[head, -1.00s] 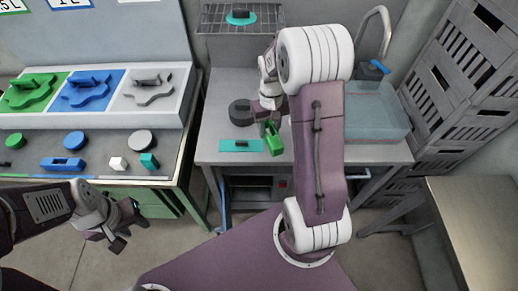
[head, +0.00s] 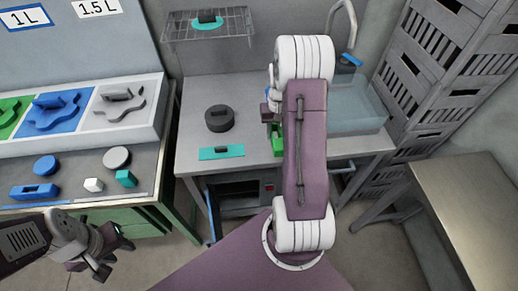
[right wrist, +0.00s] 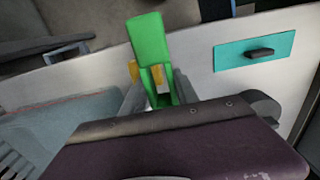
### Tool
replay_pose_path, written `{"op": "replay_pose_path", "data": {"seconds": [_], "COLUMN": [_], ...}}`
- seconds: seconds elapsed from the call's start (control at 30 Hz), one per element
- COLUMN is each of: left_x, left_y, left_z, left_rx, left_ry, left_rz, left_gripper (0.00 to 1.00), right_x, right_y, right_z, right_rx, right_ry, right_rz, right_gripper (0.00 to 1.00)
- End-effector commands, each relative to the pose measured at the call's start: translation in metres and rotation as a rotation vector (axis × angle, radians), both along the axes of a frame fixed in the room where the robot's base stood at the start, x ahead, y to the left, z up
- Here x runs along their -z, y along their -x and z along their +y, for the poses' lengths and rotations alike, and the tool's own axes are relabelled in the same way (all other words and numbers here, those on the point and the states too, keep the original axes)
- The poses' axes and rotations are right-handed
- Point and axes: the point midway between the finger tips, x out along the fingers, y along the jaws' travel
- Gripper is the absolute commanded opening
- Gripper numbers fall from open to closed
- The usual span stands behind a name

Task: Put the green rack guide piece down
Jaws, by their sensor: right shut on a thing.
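The green rack guide piece (head: 277,143) is a block with a slot at one end. My right gripper (right wrist: 156,82) is shut on that slotted end; the green piece (right wrist: 148,38) points away from the fingers in the right wrist view. In the head view my right arm hides most of the piece and the gripper. The piece is over the front part of the grey table (head: 255,95), right of a teal plate; I cannot tell whether it touches the table. My left gripper (head: 115,257) is open and empty, in front of the left bench.
A teal plate with a dark handle (head: 222,153) and a dark round piece (head: 219,119) lie on the table. A clear water tub (head: 355,105) stands at right. A wire shelf (head: 210,25) hangs behind. The left bench holds coloured parts, including a blue block (head: 34,191).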

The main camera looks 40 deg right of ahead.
Motion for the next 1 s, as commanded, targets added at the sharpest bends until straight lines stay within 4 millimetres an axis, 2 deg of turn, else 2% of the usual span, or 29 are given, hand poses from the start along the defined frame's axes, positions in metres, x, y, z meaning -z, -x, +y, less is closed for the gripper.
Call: {"op": "replay_pose_path", "data": {"seconds": [0.03,0.1,0.2,0.3,0.47,0.6,0.7,1.0], "left_x": [-0.004,-0.006,-0.009,-0.009,-0.010,-0.014,-0.015,-0.012], "left_y": [0.000,0.000,0.000,0.000,0.000,0.000,0.000,0.000], "left_z": [0.000,0.000,0.000,0.000,0.000,0.000,0.000,0.000], "left_rx": [0.000,0.000,0.000,0.000,0.000,0.000,0.000,0.000], "left_ry": [0.000,0.000,0.000,0.000,0.000,0.000,0.000,0.000], "left_rz": [0.000,0.000,0.000,0.000,0.000,0.000,0.000,0.000], "left_gripper": [0.36,0.36,0.36,0.36,0.36,0.36,0.36,0.36], "right_x": [0.007,0.017,0.029,0.035,0.041,0.066,0.076,0.079], "right_y": [-0.005,-0.013,-0.021,-0.025,-0.025,-0.024,-0.025,-0.026], "right_z": [0.015,0.030,0.047,0.055,0.057,0.057,0.057,0.056], "right_rx": [-0.007,-0.007,-0.004,-0.002,0.001,0.000,0.000,0.000], "right_ry": [-0.002,-0.001,0.000,0.000,0.000,-0.001,0.000,0.001], "right_rz": [0.004,0.003,0.001,-0.001,0.001,0.004,0.000,-0.002], "right_gripper": [0.00,0.00,0.00,0.00,0.00,0.00,0.00,0.00]}}
